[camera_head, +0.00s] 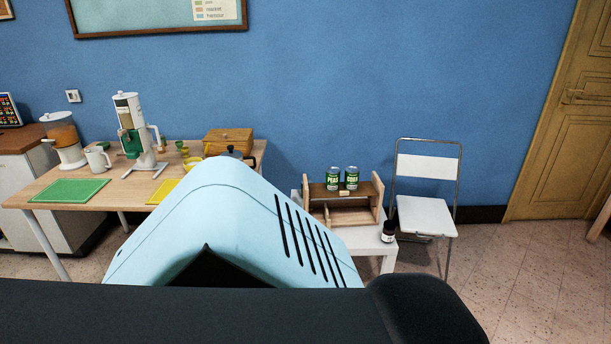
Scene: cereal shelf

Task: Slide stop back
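A small wooden shelf rack (376,204) stands on a low white table (383,249) right of centre. Two green cans stand side by side on its upper board, a left can (333,178) with a label reading PEAS and a right can (352,178). A small pale block (345,193) shows at the front of that board, below the cans; I cannot tell for sure whether it is the stop. The lower compartment looks mostly empty. Neither of my grippers is in view. My own light blue and black body hides the rack's lower left and part of the white table.
A dark bottle (388,231) stands at the white table's right edge. A white folding chair (427,216) is close on the right. A wooden table (115,187) with a dispenser (132,125), a green mat (69,190) and a wooden box (228,140) is at left. Floor at right is open.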

